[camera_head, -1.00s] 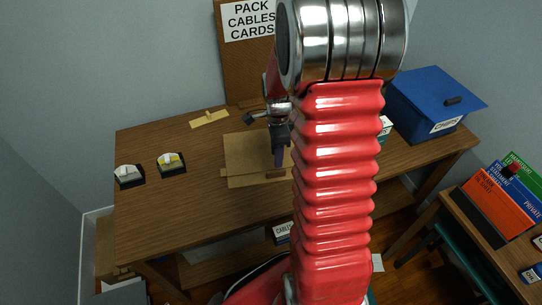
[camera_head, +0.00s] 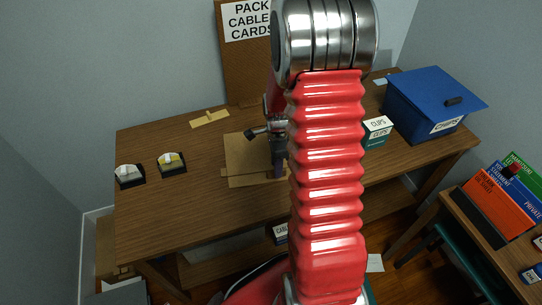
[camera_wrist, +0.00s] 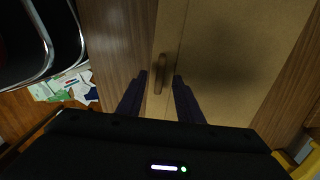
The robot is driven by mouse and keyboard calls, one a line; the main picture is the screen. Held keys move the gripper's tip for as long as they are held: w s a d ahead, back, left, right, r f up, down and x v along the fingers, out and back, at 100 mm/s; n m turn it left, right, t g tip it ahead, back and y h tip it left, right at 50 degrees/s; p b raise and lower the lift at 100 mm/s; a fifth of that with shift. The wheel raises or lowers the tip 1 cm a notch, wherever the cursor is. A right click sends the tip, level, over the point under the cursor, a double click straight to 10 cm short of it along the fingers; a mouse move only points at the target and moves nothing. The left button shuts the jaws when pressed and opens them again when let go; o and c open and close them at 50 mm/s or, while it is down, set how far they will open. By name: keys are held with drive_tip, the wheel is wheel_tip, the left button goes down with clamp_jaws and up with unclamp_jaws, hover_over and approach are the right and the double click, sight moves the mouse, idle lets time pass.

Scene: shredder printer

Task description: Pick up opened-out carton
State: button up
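The opened-out carton (camera_head: 241,150) is a flat tan sheet lying on the wooden table. It also fills much of the wrist view (camera_wrist: 232,65), where a small brown raised tab (camera_wrist: 159,74) stands near its edge. My gripper (camera_head: 279,172) is over the carton's near part in the head view, partly hidden by my red arm. In the wrist view my gripper (camera_wrist: 160,92) shows two dark fingers spread apart, with the tab between them and a gap on each side. Whether the fingertips reach down to the tab's level is hard to tell.
A blue lidded box (camera_head: 427,105) and a green-white clips box (camera_head: 377,131) stand at the right. Two small dark holders (camera_head: 129,176) sit at the left. A flat tan piece (camera_head: 209,118) lies behind. A signed brown board (camera_head: 245,70) stands at the back.

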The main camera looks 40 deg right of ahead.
drive_tip(key=shift+f, duration=1.3)
drive_tip(key=shift+c, duration=0.2)
clamp_jaws()
